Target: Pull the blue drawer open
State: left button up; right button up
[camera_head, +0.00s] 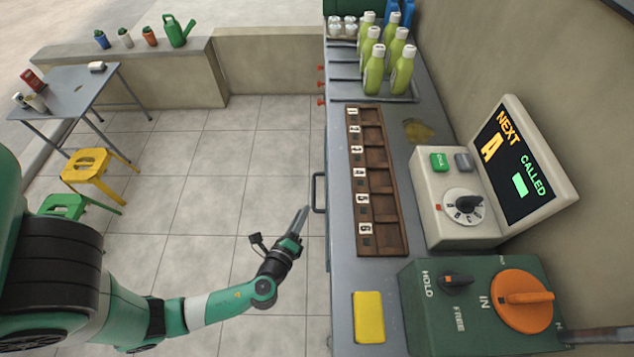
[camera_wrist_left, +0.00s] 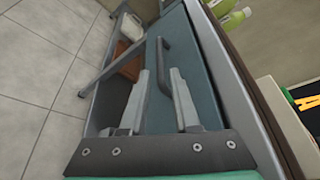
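The blue drawer (camera_wrist_left: 203,82) shows in the left wrist view as a teal-blue front panel below the counter, with a dark bar handle (camera_wrist_left: 178,55). In the head view the handle (camera_head: 317,193) sticks out from the counter's left side, while the drawer front is hidden. My left gripper (camera_head: 302,215) is just left of the handle and slightly nearer to me. The drawer looks shut. My right gripper is in neither view.
The metal counter (camera_head: 345,290) carries a numbered wooden tray (camera_head: 398,185), a caller display (camera_head: 525,165), a green control box (camera_head: 420,315), a yellow sponge (camera_head: 369,318) and green bottles (camera_head: 374,70). Stools and a table stand far left. Tiled floor left of the counter is clear.

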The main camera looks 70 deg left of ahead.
aim_at(314, 187)
pick_arm(q)
jog(key=b+x, duration=0.2)
jog(key=x, duration=0.8)
jog(key=shift+f+b, duration=0.15)
jog(key=shift+b, duration=0.2)
jog(key=shift+w+a, duration=0.35)
jog(key=shift+a, duration=0.05)
grip_shut()
dwell(0.4)
